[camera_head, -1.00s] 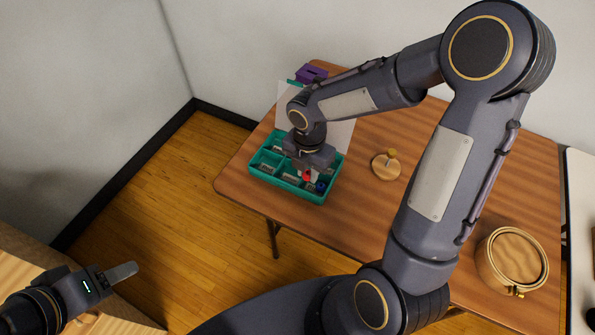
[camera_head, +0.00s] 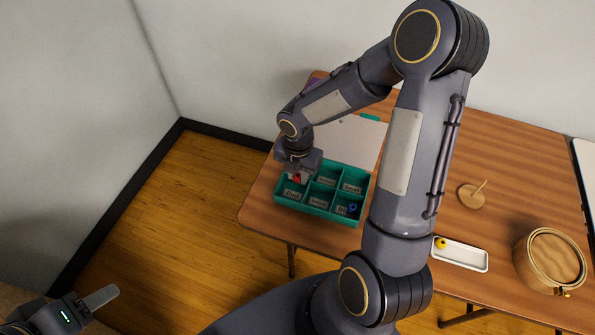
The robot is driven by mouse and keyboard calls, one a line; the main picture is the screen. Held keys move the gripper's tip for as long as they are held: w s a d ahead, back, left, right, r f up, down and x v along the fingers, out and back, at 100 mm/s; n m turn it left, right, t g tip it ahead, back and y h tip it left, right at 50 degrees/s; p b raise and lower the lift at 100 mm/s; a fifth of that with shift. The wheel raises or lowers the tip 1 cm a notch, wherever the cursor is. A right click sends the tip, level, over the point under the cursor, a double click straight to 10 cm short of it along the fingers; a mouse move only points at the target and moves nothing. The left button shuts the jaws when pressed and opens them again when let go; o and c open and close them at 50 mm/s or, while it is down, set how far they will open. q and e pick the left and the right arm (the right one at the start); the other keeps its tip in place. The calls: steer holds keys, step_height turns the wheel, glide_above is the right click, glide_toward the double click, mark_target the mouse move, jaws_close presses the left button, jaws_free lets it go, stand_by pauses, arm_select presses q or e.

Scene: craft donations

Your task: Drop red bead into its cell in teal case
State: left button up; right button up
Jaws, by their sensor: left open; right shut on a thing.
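The teal case (camera_head: 318,213) lies open on the wooden table, its pale lid (camera_head: 347,140) raised or laid back behind it. My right gripper (camera_head: 297,178) points down over the back left cell, shut on the red bead (camera_head: 297,179), which shows between the fingers. I cannot tell how far the bead is above the cell floor. A blue bead (camera_head: 352,208) lies in the front right cell. My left gripper (camera_head: 98,298) is open and empty at the lower left, away from the table.
A white tray (camera_head: 462,256) with a yellow bead (camera_head: 441,243) lies at the table's front. A wooden disc with a peg (camera_head: 472,196) and a round wooden hoop box (camera_head: 553,262) stand to the right. A purple object (camera_head: 313,83) is partly hidden behind my arm.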

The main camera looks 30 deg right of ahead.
step_height(320, 180, down, 2)
steer(key=shift+f+b, duration=0.15)
steer(key=shift+b, duration=0.5)
steer(key=o, duration=1)
steer(key=shift+o, duration=0.2)
step_height(320, 180, up, 8)
steer(key=shift+p, duration=0.45)
